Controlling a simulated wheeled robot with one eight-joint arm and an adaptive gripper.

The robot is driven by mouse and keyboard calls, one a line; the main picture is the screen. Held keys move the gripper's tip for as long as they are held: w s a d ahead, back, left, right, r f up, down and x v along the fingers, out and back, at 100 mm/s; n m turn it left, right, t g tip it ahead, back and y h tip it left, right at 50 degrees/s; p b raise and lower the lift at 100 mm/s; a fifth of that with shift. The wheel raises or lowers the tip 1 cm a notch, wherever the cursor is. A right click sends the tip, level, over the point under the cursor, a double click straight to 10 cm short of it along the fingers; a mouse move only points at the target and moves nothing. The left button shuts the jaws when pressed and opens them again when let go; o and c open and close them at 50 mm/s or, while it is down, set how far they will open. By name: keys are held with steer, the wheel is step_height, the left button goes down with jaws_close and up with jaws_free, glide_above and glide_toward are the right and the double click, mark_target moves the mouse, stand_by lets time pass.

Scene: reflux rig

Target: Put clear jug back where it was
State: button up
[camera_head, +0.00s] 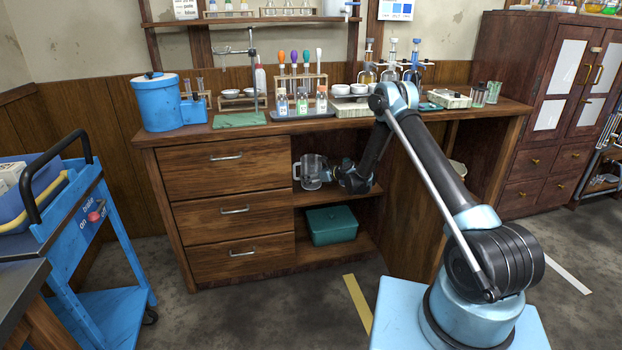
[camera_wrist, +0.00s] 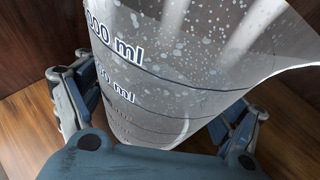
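The clear jug (camera_head: 311,171) is inside the upper open compartment of the wooden bench, just right of the drawers. It looks upright, with its handle to the left. My gripper (camera_head: 331,175) reaches in from the right and is shut on it. In the wrist view the jug (camera_wrist: 165,75) fills the middle, with ml markings and its wide mouth at the top. A finger pad lies against each side of its wall. I cannot tell whether its base rests on the shelf (camera_head: 345,194) or is slightly above it.
A green lidded box (camera_head: 332,225) sits in the lower compartment. Drawers (camera_head: 234,210) bound the compartment on the left. The bench top above holds bottles, racks and bowls. A blue cart (camera_head: 85,215) stands at the left. Open floor lies before the bench.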

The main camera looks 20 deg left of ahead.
steer(key=shift+o, duration=0.6)
steer(key=shift+r, duration=0.1)
steer(key=v, duration=1.2)
steer(key=shift+s, duration=0.15)
